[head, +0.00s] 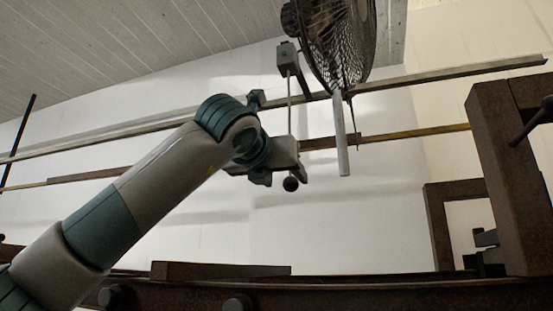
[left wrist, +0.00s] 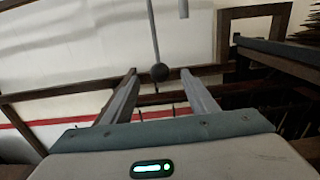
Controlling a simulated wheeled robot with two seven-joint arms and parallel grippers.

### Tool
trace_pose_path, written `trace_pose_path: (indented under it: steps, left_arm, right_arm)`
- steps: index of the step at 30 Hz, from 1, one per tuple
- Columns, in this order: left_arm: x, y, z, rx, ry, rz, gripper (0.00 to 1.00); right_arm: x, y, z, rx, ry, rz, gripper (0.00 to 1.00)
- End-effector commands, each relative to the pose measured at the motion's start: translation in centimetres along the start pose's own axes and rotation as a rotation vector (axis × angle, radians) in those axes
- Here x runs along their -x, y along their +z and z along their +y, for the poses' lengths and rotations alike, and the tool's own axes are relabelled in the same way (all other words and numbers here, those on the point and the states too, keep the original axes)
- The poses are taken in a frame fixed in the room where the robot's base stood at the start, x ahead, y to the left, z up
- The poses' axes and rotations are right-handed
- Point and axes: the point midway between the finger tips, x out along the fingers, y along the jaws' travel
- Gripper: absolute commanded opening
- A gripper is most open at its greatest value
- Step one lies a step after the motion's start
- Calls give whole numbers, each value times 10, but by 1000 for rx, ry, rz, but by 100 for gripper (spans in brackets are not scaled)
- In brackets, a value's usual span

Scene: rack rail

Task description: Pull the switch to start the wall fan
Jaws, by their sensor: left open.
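The wall fan (head: 345,45), a dark wire cage, hangs at the top of the head view. A grey switch box (head: 287,58) sits just left of it. A thin pull rod (head: 290,100) hangs from the box and ends in a dark ball (head: 291,184). In the left wrist view the rod (left wrist: 153,35) and ball (left wrist: 159,72) show between my fingertips in the picture; how far beyond them is unclear. My left gripper (head: 288,165) is open and empty, close to the rod's lower end in the head view. My right gripper is not in view.
A long metal rail (head: 440,75) and a thinner brown rail (head: 400,134) run along the white wall. A grey tube (head: 341,135) hangs below the fan. Brown rack posts (head: 505,170) stand at right, with a dark beam (head: 380,294) along the bottom.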

Motion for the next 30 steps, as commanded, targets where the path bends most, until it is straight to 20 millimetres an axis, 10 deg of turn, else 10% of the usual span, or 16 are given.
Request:
trace_pose_path:
  steps: [12,28,30]
  left_arm:
    - [-49,1,0,1,0,1,53]
    - [-59,0,0,0,0,-1,53]
    - [-59,0,0,0,0,-1,36]
  right_arm:
    - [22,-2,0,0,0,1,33]
    - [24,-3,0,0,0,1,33]
    - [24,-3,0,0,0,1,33]
